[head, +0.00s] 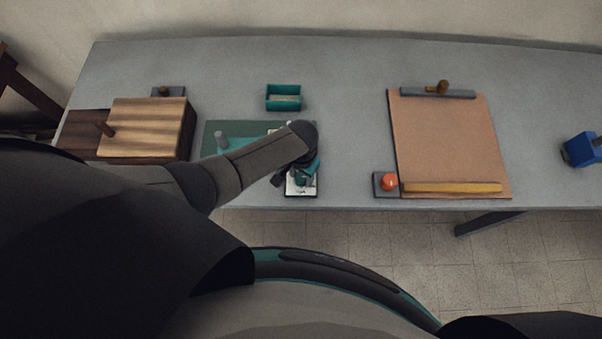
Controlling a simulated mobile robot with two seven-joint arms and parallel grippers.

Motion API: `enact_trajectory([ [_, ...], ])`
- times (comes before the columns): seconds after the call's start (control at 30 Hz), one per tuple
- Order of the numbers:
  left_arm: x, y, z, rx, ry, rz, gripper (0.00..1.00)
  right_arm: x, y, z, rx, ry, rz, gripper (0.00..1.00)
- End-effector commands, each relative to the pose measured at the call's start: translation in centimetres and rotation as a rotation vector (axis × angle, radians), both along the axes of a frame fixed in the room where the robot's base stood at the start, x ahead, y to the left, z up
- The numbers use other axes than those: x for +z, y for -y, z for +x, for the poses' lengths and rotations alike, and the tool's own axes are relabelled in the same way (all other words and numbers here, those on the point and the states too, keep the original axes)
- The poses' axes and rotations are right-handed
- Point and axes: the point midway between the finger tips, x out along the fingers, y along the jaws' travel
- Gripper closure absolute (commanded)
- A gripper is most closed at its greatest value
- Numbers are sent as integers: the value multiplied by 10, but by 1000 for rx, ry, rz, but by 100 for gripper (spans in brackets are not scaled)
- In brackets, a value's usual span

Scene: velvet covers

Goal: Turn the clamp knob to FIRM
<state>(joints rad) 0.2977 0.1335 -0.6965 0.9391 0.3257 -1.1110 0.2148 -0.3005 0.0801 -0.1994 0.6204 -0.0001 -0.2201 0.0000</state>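My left arm reaches in from the left, and its gripper (298,178) points down over a small white plate with a dark edge (301,192) at the table's front. A teal part shows among the fingers; I cannot tell whether it is a knob or part of the gripper. The fingers are too small and covered to show whether they are open or shut. No FIRM marking is readable. A brass knob (442,87) stands on a grey bar (415,93) at the back of a brown board (447,135). My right gripper is not in view.
A green mat (212,129) lies under my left forearm, with a grey peg (222,139). Nearby are a wooden box (145,130), a teal tray (284,90), an orange button (390,182), a yellow strip (452,188) and a blue object (581,149). The grey table (350,80) is clear around the middle.

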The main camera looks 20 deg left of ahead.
Motion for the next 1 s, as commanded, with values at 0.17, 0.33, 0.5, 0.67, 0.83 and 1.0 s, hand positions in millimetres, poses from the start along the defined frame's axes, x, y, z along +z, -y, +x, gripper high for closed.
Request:
enact_trajectory([
  [0.17,0,0,0,-2,1,0,28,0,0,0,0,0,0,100],
  [0.33,0,0,0,-2,0,1,26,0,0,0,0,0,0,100],
  [0.5,3,0,0,-3,1,1,26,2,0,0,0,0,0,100],
  [0.67,19,0,1,-3,2,-1,26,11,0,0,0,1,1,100],
  [0.83,49,0,1,-3,3,-1,26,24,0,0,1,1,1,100],
  [1.0,79,-1,0,-3,2,0,26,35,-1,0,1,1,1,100],
])
